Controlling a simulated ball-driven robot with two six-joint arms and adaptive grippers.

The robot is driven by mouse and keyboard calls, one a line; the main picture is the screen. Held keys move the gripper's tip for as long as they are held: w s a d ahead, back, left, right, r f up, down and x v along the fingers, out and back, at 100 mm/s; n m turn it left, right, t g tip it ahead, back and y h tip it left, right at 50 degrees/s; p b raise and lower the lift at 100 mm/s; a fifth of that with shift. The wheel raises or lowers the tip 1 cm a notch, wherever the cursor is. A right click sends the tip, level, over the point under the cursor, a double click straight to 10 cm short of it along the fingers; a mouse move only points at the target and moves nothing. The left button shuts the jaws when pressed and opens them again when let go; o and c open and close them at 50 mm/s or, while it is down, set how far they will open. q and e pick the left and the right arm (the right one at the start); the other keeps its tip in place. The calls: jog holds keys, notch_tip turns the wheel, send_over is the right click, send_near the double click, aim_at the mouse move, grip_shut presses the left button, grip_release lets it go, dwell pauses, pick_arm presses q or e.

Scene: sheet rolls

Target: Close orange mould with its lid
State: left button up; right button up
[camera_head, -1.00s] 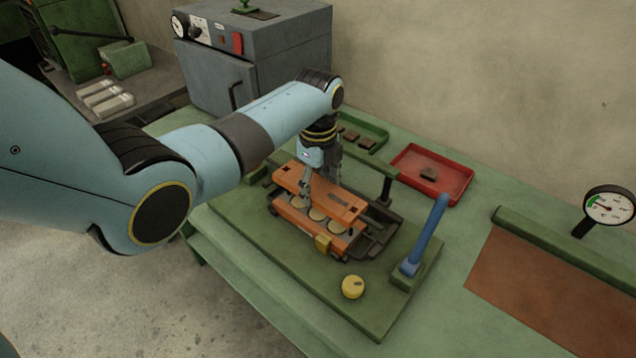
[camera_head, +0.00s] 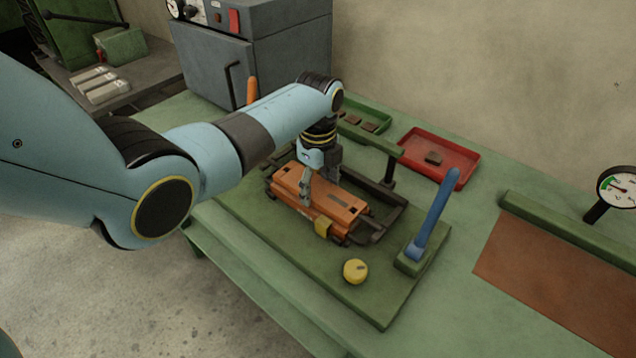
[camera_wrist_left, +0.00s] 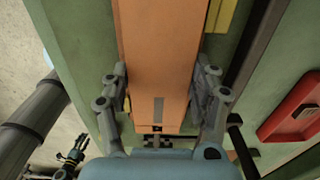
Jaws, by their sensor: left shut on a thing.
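The orange mould (camera_head: 291,206) sits on a dark frame on the green base plate. Its flat orange lid (camera_head: 338,205) lies over it, covering the round cavities, with no clear gap visible between them. My left gripper (camera_head: 319,190) points down from above with a finger on each long side of the lid, shut on it. In the left wrist view the lid (camera_wrist_left: 160,55) lies lengthwise between the fingers of the gripper (camera_wrist_left: 163,90).
A blue upright lever (camera_head: 432,215) and a yellow knob (camera_head: 355,271) stand on the base plate (camera_head: 345,300). A red tray (camera_head: 463,178) and a green tray (camera_head: 383,134) lie behind. A grey oven (camera_head: 207,64) stands at the back left.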

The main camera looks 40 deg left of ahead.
pick_arm(q)
jog(key=shift+w+r, duration=0.1)
jog(key=o, duration=1.5)
jog(key=shift+o, duration=1.3)
notch_tip(320, 180, up, 12)
